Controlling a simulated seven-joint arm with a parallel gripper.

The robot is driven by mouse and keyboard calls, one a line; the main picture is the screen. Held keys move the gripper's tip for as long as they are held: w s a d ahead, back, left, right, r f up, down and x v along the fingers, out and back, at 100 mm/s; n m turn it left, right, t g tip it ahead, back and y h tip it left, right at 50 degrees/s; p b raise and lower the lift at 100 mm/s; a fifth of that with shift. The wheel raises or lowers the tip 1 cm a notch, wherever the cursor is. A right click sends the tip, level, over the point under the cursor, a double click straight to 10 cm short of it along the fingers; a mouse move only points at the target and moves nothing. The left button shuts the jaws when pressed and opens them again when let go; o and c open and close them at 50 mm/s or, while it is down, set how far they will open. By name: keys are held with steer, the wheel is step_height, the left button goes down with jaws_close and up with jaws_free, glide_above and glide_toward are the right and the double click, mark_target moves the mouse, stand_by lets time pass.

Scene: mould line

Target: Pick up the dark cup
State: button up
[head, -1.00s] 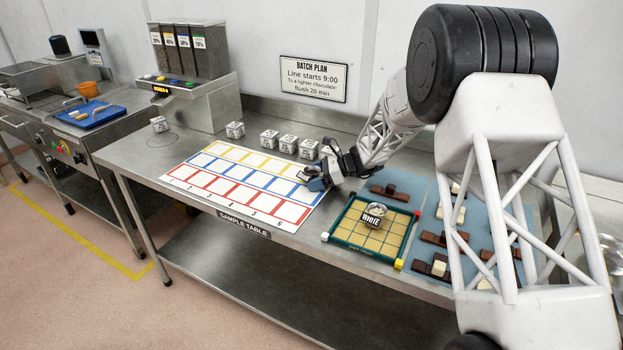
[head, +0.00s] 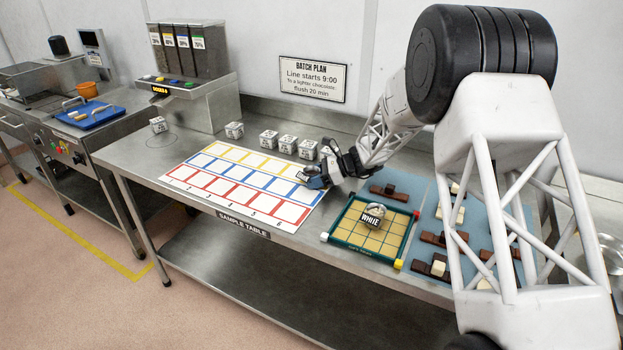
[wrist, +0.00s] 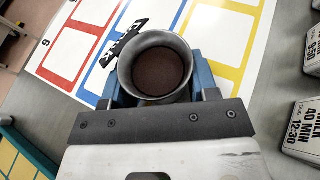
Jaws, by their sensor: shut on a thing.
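The dark cup (wrist: 157,68) is a round grey metal cup with dark brown contents and a black tag (wrist: 124,46) at its rim, in the wrist view. My gripper (wrist: 158,84) is shut on it, with a blue finger on each side of the cup. In the head view my gripper (head: 316,182) is low over the right end of the sample chart (head: 245,186), and the cup is mostly hidden by it. I cannot tell whether the cup touches the table.
A green-framed board (head: 348,246) with a cup tagged white (head: 373,214) stands to the right of the chart. A blue mat (head: 420,196) with brown and cream pieces lies beyond it. Several small printed blocks (head: 268,139) stand behind the chart.

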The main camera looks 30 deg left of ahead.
mark_target(314, 168)
steer(key=shift+r, duration=0.1)
steer(key=shift+r, duration=0.8)
steer(key=shift+s+d+r, duration=0.1)
steer(key=shift+s+r, duration=0.05)
steer(key=shift+r, duration=0.8)
steer(key=s+d, duration=0.3)
steer(key=s, duration=0.1)
steer(key=s+d+r, duration=0.1)
steer(key=s+d, duration=0.2)
steer(key=s, duration=0.1)
steer(key=s+d, duration=0.3)
steer(key=s, duration=0.1)
steer(key=shift+s+d+r, duration=0.1)
steer(key=shift+d+r, duration=0.05)
steer(key=shift+d, duration=0.25)
